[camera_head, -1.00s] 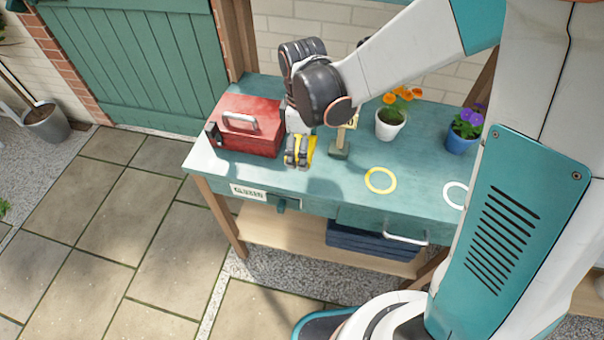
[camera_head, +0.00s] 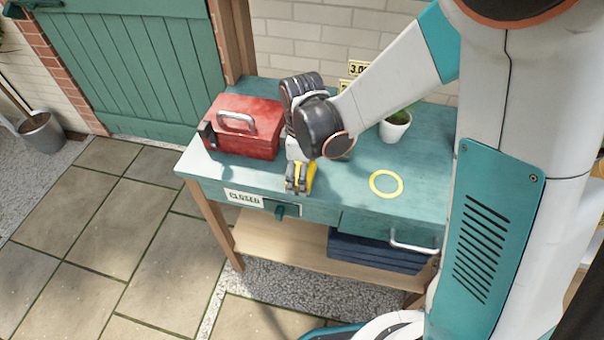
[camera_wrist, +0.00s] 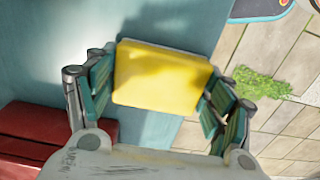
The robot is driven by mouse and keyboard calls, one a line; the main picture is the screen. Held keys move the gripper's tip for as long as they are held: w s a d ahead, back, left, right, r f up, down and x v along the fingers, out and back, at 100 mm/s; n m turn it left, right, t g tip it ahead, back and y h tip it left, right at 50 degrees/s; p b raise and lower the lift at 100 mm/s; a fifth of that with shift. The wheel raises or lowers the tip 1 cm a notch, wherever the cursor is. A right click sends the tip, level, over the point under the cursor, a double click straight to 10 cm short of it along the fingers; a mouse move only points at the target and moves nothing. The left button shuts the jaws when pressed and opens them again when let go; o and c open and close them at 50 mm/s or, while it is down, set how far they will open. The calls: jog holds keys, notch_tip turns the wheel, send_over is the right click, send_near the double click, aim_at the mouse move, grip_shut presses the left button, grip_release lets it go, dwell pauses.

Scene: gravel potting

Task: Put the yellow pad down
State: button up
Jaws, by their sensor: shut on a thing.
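The yellow pad (camera_wrist: 160,78) is between the two fingers of my gripper (camera_wrist: 158,100) in the wrist view, with a finger against each side. In the head view the pad (camera_head: 305,178) shows as a yellow patch beside my gripper (camera_head: 298,188), partly hidden by the fingers. My gripper is shut on it over the front left part of the teal table (camera_head: 345,190). I cannot tell whether the pad touches the tabletop.
A red toolbox (camera_head: 240,135) stands close left of my gripper. A yellow ring (camera_head: 386,184) lies on the table to the right, with bare tabletop between. A white flowerpot (camera_head: 395,127) stands behind the ring. A "closed" sign (camera_head: 244,198) is on the table's front.

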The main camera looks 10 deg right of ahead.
jog(key=o, duration=1.2)
jog(key=shift+f, duration=0.1)
notch_tip(320, 180, up, 12)
jog(key=p, duration=0.4)
jog(key=shift+r, duration=0.2)
jog(key=shift+w, duration=0.1)
